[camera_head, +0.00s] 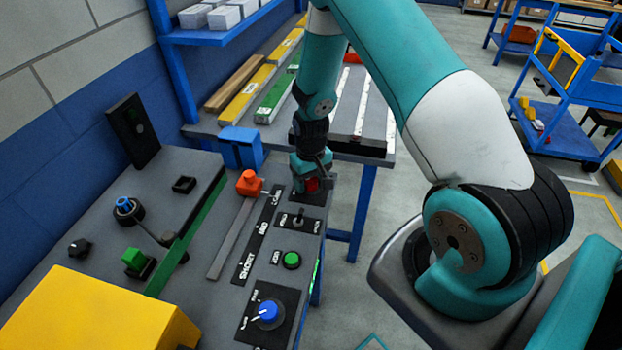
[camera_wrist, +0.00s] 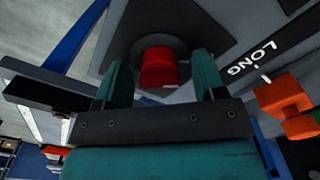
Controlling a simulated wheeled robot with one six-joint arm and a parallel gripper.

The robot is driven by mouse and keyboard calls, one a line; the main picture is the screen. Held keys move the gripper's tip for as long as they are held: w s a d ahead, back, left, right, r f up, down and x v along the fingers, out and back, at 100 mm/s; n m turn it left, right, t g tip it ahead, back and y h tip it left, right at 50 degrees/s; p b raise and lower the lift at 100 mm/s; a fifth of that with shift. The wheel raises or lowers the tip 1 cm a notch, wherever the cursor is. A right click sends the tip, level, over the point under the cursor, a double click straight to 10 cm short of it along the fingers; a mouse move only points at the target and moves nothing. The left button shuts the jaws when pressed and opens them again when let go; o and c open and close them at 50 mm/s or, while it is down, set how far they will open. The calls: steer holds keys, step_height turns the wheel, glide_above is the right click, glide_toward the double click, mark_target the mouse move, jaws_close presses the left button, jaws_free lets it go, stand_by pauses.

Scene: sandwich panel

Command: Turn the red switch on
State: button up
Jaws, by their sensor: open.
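The red switch (camera_wrist: 158,66) shows in the wrist view as a red knob on a round dark base, set on a dark plate. In the head view the red switch (camera_head: 311,184) is at the far right end of the panel, partly hidden by my gripper (camera_head: 314,174). In the wrist view my gripper (camera_wrist: 160,82) is open, with one teal finger on each side of the red knob. A clear gap shows between each finger and the knob. I cannot tell how deep the fingers reach, or which position the switch is in.
An orange handle (camera_head: 249,183) on a slider stands left of my gripper; it also shows in the wrist view (camera_wrist: 284,95). A small toggle (camera_head: 299,217), a green button (camera_head: 291,260) and a blue knob (camera_head: 268,311) lie nearer. A blue block (camera_head: 240,147) stands behind.

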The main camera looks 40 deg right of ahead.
steer(key=c, duration=0.9)
steer(key=shift+m, duration=0.4)
steer(key=m+b, duration=0.1)
steer(key=m, duration=0.4)
steer(key=shift+m+b, duration=0.4)
steer(key=m, duration=0.3)
steer(key=shift+m+b, duration=0.3)
steer(key=shift+m, duration=1.8)
steer(key=o, duration=0.9)
steer(key=shift+b, duration=0.3)
